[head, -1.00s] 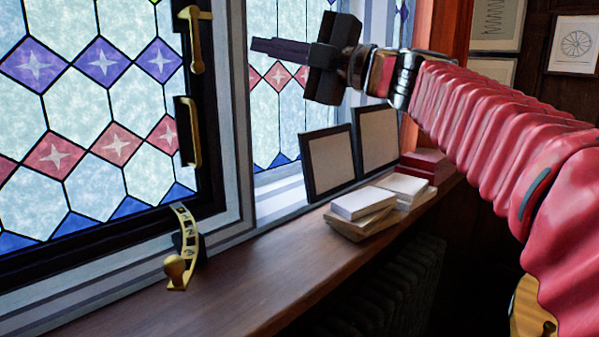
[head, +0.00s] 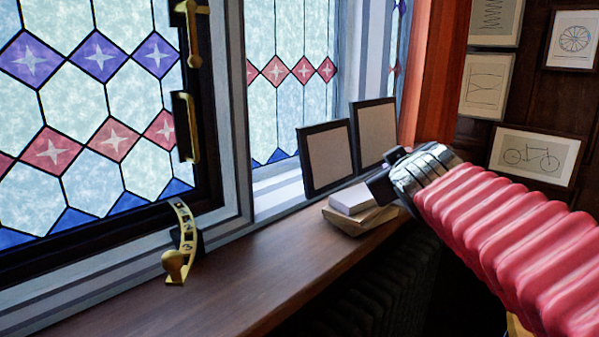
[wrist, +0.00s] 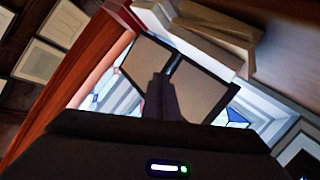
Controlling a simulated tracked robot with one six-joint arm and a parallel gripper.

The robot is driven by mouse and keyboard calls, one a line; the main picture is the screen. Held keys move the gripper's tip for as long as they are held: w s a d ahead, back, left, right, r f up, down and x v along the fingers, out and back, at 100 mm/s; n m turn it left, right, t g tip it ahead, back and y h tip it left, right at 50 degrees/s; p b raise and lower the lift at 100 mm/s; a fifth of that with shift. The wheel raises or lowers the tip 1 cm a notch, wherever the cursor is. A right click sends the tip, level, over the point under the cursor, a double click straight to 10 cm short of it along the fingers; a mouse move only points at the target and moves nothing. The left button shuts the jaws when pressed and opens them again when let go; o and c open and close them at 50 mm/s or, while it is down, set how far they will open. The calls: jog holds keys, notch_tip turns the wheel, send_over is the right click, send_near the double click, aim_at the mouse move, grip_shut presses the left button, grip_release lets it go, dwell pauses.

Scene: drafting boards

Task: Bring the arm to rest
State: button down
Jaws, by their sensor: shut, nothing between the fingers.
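My red-sleeved arm reaches in from the right in the head view, and its wrist ends near the right end of the window sill (head: 225,285). My gripper (wrist: 165,92) shows in the wrist view with its dark fingers together and nothing between them. In the head view only a dark part of the gripper (head: 381,188) shows beside the wrist; its fingertips are hidden there. The gripper is apart from the two dark-framed panels in the wrist view, which lie beyond the fingers.
Two framed panels (head: 326,158) lean at the window. The leaded window (head: 90,120) has a brass handle (head: 187,127) and a brass stay (head: 184,245). Framed drawings (head: 536,156) hang at right.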

jog(key=s+d+f+m+g, duration=0.25)
jog(key=s+f+g, duration=0.25)
jog(key=s+f, duration=0.85)
jog(key=s+a+f+m+g+y, duration=0.1)
jog(key=s+a+f+g, duration=0.3)
jog(key=s+f, duration=0.8)
jog(key=shift+s+a+f+m+y, duration=0.35)
jog(key=shift+s+a+m, duration=0.45)
jog(key=shift+s, duration=1)
jog(key=shift+d, duration=0.1)
